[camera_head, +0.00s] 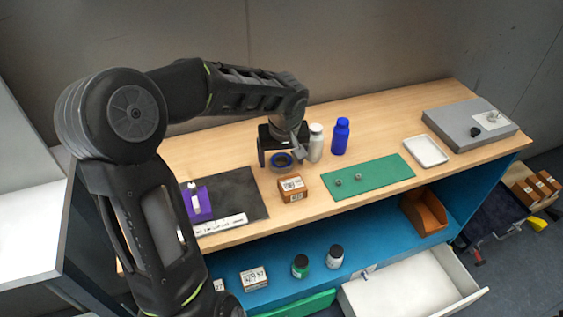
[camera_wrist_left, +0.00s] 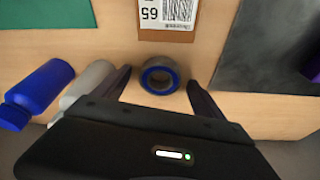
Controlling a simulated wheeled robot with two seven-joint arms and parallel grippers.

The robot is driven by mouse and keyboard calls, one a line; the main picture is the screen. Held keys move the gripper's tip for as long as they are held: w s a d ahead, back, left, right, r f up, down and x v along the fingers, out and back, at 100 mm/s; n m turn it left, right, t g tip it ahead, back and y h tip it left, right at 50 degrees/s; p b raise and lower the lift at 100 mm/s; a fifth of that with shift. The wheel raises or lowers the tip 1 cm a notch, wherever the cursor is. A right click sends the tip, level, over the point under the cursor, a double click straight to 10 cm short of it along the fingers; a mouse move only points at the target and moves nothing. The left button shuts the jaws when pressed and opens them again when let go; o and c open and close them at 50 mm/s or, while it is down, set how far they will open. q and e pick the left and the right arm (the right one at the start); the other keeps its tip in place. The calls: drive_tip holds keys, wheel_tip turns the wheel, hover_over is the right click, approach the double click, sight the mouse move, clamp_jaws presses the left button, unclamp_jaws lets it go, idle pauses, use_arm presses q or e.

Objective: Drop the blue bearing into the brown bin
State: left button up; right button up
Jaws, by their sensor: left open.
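The blue bearing (camera_head: 283,160), a blue ring with a grey metal inner part, lies on the wooden table. My left gripper (camera_head: 280,156) is open above it, pointing down. In the left wrist view the bearing (camera_wrist_left: 160,75) sits between the two spread fingers, with space on both sides; the height gap is hard to judge. The brown bin (camera_head: 425,211) is on the blue shelf below the tabletop, at the right. My right gripper is not in view.
A white bottle (camera_head: 316,143) and a blue bottle (camera_head: 340,136) stand close right of the gripper. A labelled brown box (camera_head: 292,188) lies in front of the bearing. A green mat (camera_head: 370,178), white tray (camera_head: 425,150) and black mat (camera_head: 240,190) are also on the table. An open drawer (camera_head: 420,290) sticks out below.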

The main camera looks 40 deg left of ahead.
sight(282, 161)
use_arm(q)
drive_tip(key=shift+c, duration=0.4)
clamp_jaws()
idle(0.4)
drive_tip(key=shift+r, duration=0.1)
wheel_tip(282, 161, up, 10)
idle(0.5)
idle(0.4)
